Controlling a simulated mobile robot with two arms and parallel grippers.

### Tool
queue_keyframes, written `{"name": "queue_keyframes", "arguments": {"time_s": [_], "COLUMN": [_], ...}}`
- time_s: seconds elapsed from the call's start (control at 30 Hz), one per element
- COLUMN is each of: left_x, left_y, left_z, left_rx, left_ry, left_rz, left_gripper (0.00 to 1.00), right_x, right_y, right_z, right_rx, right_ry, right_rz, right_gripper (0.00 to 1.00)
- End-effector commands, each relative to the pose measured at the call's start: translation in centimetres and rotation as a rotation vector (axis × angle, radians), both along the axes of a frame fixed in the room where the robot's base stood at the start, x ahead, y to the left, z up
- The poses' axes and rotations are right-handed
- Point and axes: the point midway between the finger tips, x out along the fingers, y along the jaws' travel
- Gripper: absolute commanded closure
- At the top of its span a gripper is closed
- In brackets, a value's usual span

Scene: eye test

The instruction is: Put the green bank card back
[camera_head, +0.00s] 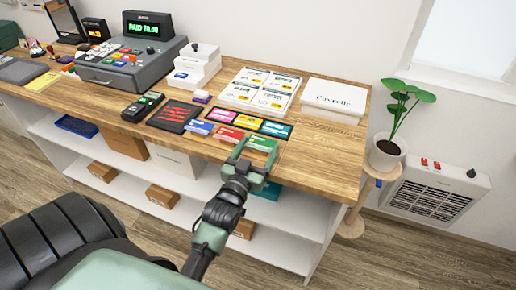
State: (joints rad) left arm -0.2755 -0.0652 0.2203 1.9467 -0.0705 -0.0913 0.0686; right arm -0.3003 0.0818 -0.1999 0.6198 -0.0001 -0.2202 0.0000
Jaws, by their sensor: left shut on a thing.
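The green bank card (263,145) is at the front edge of the wooden counter, at the right end of a front row of cards. My left gripper (258,147) is shut on it, reaching in from below. Beside it in that row are a blue card (198,127) and a red card (229,134). Behind lie a pink card (220,115), a yellow card (248,122) and a light blue card (276,129) on a dark holder. I cannot tell whether the green card touches the holder. My right gripper is out of view.
A dark red-striped pad (174,116) and a card terminal (143,106) lie left of the cards. A cash register (131,62) stands farther back. Price-sheet stacks (260,90) and a white box (333,98) are behind. The wooden counter (325,150) is clear at right. A potted plant (386,150) stands beyond.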

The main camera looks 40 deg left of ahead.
Motion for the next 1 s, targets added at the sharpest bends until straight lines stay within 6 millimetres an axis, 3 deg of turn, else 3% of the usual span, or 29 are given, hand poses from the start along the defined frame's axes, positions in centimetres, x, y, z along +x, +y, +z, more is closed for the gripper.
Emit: {"name": "queue_keyframes", "arguments": {"time_s": [0.13, 0.17, 0.57, 0.67, 1.0], "left_x": [0.0, 0.0, -0.1, -1.3, -8.3], "left_y": [0.0, 0.0, 0.0, -0.3, -2.0], "left_z": [-0.4, -0.3, 0.1, -0.2, -0.3], "left_rx": [0.0, 0.0, 0.0, -0.001, 0.0], "left_ry": [0.0, -0.001, 0.0, 0.003, 0.005], "left_rz": [0.0, 0.0, 0.0, 0.0, 0.0], "left_gripper": [0.6, 0.16, 0.15, 0.15, 0.15], "right_x": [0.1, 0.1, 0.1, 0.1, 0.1], "right_y": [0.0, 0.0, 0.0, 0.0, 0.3], "right_z": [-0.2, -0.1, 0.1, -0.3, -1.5], "right_rx": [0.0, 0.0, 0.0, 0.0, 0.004], "right_ry": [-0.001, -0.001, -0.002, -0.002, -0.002], "right_rz": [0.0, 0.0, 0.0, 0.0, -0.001], "right_gripper": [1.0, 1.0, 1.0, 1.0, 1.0]}}
